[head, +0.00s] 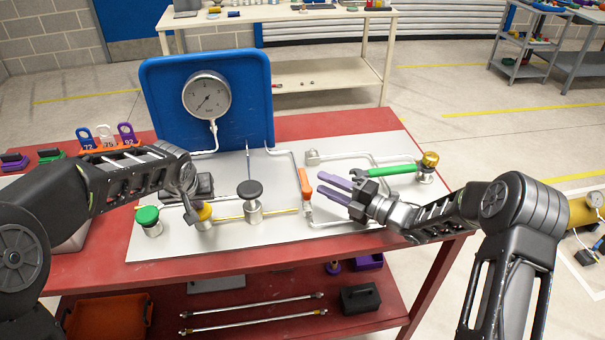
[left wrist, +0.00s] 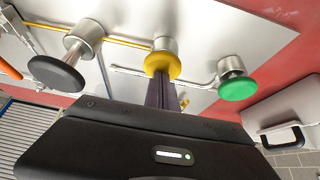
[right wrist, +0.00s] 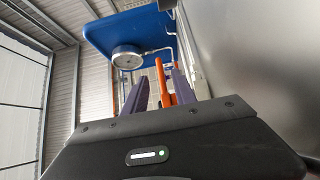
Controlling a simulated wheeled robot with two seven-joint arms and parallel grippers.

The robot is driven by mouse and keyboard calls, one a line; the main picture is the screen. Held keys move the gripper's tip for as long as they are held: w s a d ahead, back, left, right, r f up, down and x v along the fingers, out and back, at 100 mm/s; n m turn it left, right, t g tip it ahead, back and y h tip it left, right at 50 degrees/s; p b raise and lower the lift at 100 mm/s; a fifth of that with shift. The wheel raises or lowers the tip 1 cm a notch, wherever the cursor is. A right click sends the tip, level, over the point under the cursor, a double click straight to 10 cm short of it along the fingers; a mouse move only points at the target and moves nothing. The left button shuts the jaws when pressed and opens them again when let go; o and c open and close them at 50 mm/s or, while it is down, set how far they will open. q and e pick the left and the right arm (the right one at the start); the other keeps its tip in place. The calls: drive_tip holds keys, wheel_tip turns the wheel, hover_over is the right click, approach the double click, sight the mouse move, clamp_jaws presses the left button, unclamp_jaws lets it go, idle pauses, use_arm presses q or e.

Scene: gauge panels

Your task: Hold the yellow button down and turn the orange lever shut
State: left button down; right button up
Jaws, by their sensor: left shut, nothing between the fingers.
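The yellow button (head: 205,211) is on the panel's left part, on a short metal post. My left gripper (left wrist: 163,80) is shut and empty, its fingertips at the yellow button (left wrist: 162,64) in the left wrist view; whether they press it down I cannot tell. The orange lever (head: 305,181) stands on the pipe near the panel's middle. My right gripper (head: 320,184) is open just right of the lever, its purple fingers pointing at it. In the right wrist view the orange lever (right wrist: 160,82) shows between the two fingers, not gripped.
A green button (head: 148,216) is left of the yellow one, and a black knob (head: 250,190) is right of it. A green lever (head: 393,170) and brass knob (head: 430,160) are at the right. A gauge (head: 207,96) on a blue board (head: 254,90) stands behind.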

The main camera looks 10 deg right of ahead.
sight(302, 172)
drive_tip(key=x, duration=0.7)
drive_tip(key=shift+w+a+f, duration=0.1)
drive_tip(key=shift+w+a, duration=0.2)
drive_tip(key=shift+a, duration=0.05)
drive_tip(key=shift+c, duration=0.4)
clamp_jaws()
idle(0.6)
